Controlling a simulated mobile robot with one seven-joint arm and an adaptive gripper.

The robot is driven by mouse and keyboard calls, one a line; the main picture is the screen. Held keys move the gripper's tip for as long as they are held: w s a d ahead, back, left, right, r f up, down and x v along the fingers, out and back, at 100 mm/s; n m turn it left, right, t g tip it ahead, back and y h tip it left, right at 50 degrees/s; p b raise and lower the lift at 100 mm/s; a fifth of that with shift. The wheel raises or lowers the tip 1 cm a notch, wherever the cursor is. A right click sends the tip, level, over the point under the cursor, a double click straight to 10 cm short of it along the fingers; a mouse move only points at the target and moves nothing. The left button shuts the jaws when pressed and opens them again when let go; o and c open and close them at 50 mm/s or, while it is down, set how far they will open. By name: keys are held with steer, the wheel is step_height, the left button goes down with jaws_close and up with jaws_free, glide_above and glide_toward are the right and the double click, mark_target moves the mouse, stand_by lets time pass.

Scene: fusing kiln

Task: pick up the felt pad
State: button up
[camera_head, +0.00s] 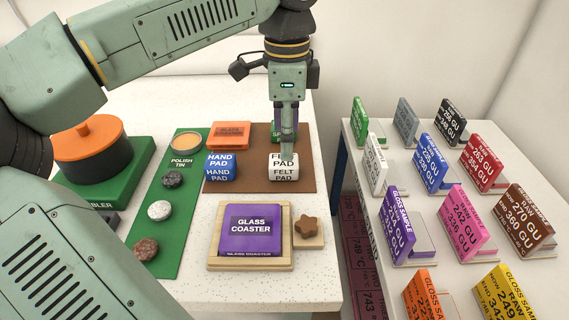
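The felt pad (284,172) is a white block with black lettering. It sits on the brown mat (243,183) at its right side. The pad appears to rest on the mat.
A blue hand pad (220,174) stands left of the felt pad, an orange block (229,135) behind it. A green block (276,136) is partly hidden behind my gripper. A purple glass coaster (252,228) lies in front. Colored sample blocks (435,165) fill the right table.

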mark_target(284, 167)
steer(key=f, duration=0.1)
steer(key=f+p, duration=0.1)
steer(key=f, duration=0.2)
steer(key=shift+s+a+p, duration=0.2)
steer(key=shift+a+p, duration=0.1)
steer(key=shift+p, duration=0.05)
steer(key=shift+f, duration=0.75)
steer(key=shift+c, duration=0.5)
steer(key=c, duration=1)
